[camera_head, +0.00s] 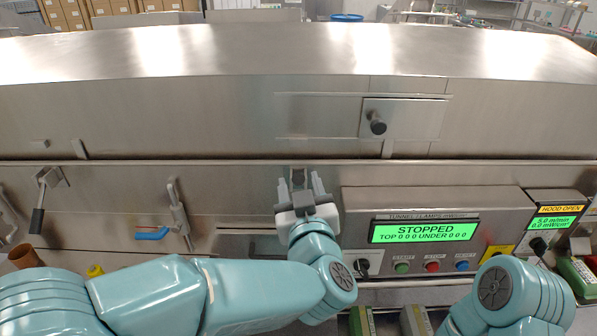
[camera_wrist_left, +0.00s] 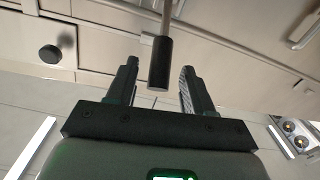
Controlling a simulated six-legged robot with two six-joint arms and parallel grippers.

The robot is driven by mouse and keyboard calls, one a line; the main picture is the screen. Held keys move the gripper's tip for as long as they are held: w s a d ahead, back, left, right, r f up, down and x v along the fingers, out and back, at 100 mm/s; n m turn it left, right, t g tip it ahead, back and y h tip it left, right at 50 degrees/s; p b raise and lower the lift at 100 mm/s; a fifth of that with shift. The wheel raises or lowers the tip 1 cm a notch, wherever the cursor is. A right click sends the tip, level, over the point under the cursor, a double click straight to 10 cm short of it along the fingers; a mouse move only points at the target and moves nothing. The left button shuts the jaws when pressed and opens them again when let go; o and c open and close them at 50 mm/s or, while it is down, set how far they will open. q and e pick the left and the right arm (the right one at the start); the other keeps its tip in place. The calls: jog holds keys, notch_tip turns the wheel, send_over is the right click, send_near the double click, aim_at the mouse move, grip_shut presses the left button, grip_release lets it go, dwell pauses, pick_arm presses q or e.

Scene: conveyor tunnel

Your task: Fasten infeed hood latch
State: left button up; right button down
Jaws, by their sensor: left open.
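My left gripper (camera_head: 303,183) is open at the tunnel's front wall, left of the control panel. In the left wrist view a latch handle with a black grip (camera_wrist_left: 158,64) hangs on a metal rod between the open fingers (camera_wrist_left: 157,88), with gaps on both sides. In the head view that handle is mostly hidden by the gripper. The steel hood (camera_head: 200,115) spans the view above a long seam. A small display (camera_head: 557,212) reads HOOD OPEN. My right arm shows at the lower right, but its gripper is out of view.
Another black-handled latch (camera_head: 42,200) and a blue-handled lever (camera_head: 170,225) are on the wall to the left. The control panel (camera_head: 425,205) reads STOPPED and sits close right of my gripper. A black knob (camera_head: 377,123) sticks out from a hood plate.

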pick_arm(q)
jog(key=shift+w+a, duration=0.15)
jog(key=shift+w, duration=1.15)
pick_arm(e)
jog(key=shift+r, duration=0.35)
